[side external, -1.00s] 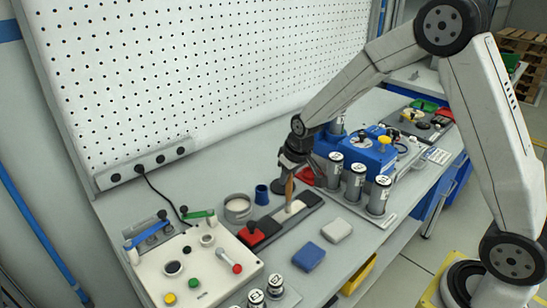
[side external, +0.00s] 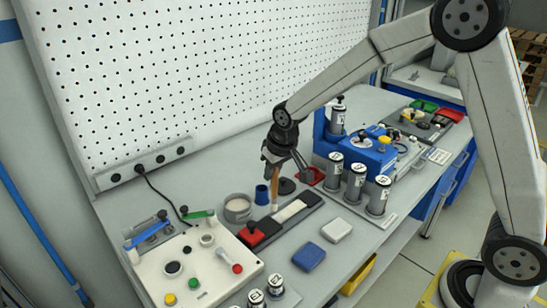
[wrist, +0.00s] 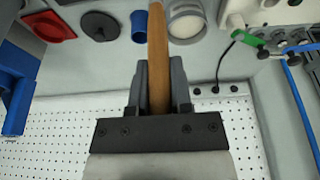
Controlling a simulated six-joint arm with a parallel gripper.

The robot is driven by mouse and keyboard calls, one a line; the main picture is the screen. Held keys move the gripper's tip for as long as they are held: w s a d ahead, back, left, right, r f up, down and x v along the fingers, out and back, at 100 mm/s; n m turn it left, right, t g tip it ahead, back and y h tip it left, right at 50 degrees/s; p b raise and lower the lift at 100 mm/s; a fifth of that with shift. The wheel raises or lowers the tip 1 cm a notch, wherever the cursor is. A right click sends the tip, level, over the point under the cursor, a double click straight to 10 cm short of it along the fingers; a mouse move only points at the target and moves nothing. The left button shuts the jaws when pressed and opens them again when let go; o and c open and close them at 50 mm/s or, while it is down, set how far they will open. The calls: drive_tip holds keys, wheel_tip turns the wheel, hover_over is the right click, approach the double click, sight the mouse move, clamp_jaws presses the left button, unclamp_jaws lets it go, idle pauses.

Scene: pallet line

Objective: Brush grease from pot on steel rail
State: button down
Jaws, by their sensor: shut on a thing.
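My gripper (side external: 273,158) is shut on the wooden handle of a brush (side external: 274,187), which points down. The handle also shows between the fingers in the wrist view (wrist: 158,60). The brush's lower end is near the pot-side end of the steel rail (side external: 290,211), a pale strip on a dark base; I cannot tell if it touches. The grease pot (side external: 237,209), a round grey pot with pale contents, stands to the left of the brush. It also shows in the wrist view (wrist: 187,24). The bristles are hidden in the wrist view.
A blue cup (side external: 262,194) stands between pot and brush. A black disc (side external: 287,186) and a red tray (side external: 312,176) lie behind. A red-knobbed block (side external: 251,234) sits at the rail's left end. Blue and white pads (side external: 309,257) lie in front; labelled cylinders (side external: 355,183) stand right.

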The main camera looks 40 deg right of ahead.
drive_tip(key=shift+r, duration=1.9)
drive_tip(key=shift+f, duration=0.1)
